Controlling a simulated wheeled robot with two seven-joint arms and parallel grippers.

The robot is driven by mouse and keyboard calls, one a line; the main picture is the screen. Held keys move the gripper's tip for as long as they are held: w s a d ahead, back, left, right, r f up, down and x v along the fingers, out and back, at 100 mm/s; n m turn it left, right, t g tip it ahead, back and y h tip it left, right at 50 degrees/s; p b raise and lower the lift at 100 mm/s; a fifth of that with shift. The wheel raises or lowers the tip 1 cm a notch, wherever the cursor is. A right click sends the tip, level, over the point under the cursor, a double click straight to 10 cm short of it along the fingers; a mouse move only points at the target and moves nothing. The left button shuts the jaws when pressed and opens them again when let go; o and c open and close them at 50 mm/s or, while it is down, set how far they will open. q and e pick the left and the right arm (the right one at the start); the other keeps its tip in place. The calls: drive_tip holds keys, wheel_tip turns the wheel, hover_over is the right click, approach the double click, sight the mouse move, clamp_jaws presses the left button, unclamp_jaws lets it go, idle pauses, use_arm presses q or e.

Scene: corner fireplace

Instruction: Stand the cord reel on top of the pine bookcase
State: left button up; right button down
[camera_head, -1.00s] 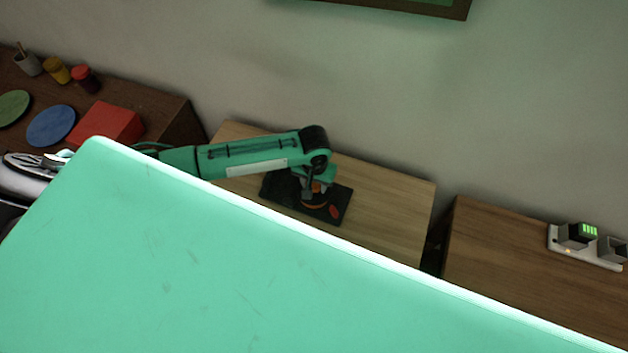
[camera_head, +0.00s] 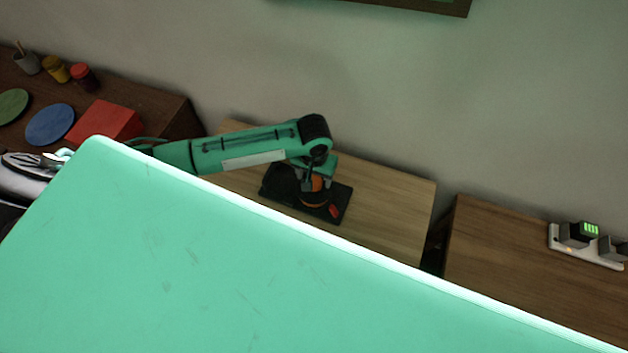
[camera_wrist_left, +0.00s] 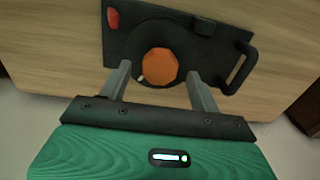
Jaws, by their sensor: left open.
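The cord reel (camera_head: 340,202) is a black plate with an orange hub, a red patch and a loop handle. It rests on the pale wood top of what looks like the pine bookcase (camera_head: 395,205). It also shows in the left wrist view (camera_wrist_left: 222,67), hub facing the camera. My left gripper (camera_head: 312,186) is over the reel, jaws open. In the wrist view its two fingers (camera_wrist_left: 158,72) lie either side of the orange hub (camera_wrist_left: 159,66), with gaps visible; contact is not clear. My arm hides part of the reel in the head view. My right gripper is not in view.
A dark wood surface at left holds a red box (camera_head: 105,122), a blue disc (camera_head: 50,124), a green disc (camera_head: 13,104) and small jars (camera_head: 84,77). A brown wood top (camera_head: 510,255) at right bears a white strip with dark blocks (camera_head: 585,247). A wall stands behind.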

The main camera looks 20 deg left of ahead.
use_arm(q)
wheel_tip(320, 180, up, 9)
drive_tip(key=b, duration=0.1)
idle(0.6)
drive_tip(key=shift+f, duration=0.1)
